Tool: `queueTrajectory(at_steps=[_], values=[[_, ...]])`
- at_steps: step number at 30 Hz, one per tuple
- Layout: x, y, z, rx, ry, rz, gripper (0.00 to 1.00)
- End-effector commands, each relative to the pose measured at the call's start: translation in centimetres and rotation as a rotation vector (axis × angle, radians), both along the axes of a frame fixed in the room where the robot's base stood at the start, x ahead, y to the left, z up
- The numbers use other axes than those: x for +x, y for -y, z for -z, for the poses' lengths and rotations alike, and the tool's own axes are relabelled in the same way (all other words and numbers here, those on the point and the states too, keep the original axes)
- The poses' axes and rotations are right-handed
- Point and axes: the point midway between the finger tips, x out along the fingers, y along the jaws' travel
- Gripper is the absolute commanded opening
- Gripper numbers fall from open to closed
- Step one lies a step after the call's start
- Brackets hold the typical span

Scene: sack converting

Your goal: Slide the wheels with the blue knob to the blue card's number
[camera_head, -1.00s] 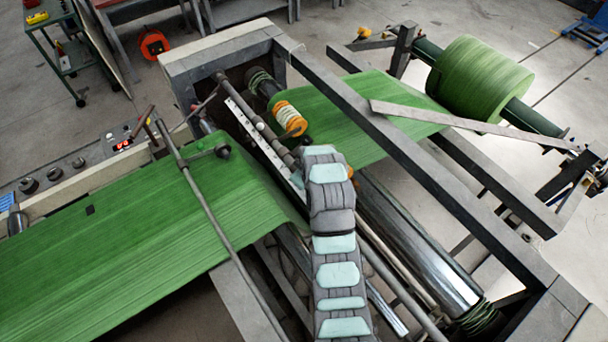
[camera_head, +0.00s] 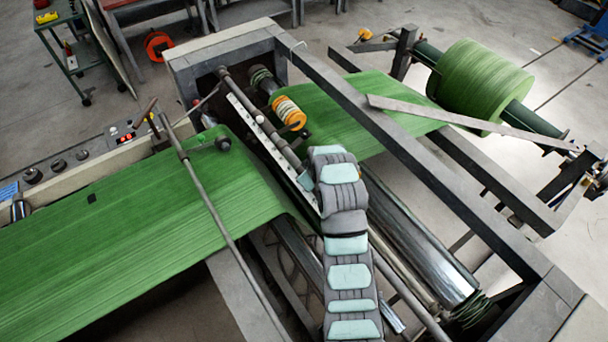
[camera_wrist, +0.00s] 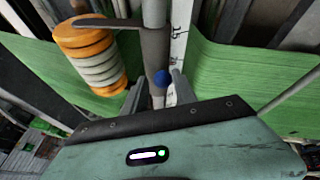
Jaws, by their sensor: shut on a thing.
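The wheels (camera_head: 289,112), an orange and white stack, sit around a bar beside the green web in the head view. They also show at upper left in the wrist view (camera_wrist: 88,58). The blue knob (camera_wrist: 162,78) shows in the wrist view in front of a grey rod, between the fingertips of my gripper (camera_wrist: 156,92). My gripper is shut on the knob; the exact contact is partly hidden. In the head view my arm hides the knob and fingers. A white scale strip (camera_wrist: 180,42) runs beside the rod; its marks are too small to read.
A small blue patch (camera_head: 8,191), perhaps the blue card, is at the far left edge; no number is readable. Green web (camera_head: 130,240) lies on both sides. A steel roller (camera_head: 425,250) and frame beam (camera_head: 400,140) are close to my arm.

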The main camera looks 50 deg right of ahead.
Motion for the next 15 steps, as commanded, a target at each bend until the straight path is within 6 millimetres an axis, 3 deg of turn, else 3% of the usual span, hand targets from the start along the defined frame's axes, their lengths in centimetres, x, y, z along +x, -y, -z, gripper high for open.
queueTrajectory(at_steps=[8,9,13,15], values=[[0.01,-0.66,0.45,0.014,-0.003,-0.006,0.00],[0.02,-0.66,0.44,0.014,-0.003,-0.006,0.36],[0.01,-0.59,0.42,0.012,-0.003,-0.005,0.47],[-0.01,-0.52,0.37,0.010,-0.003,-0.005,0.47]])
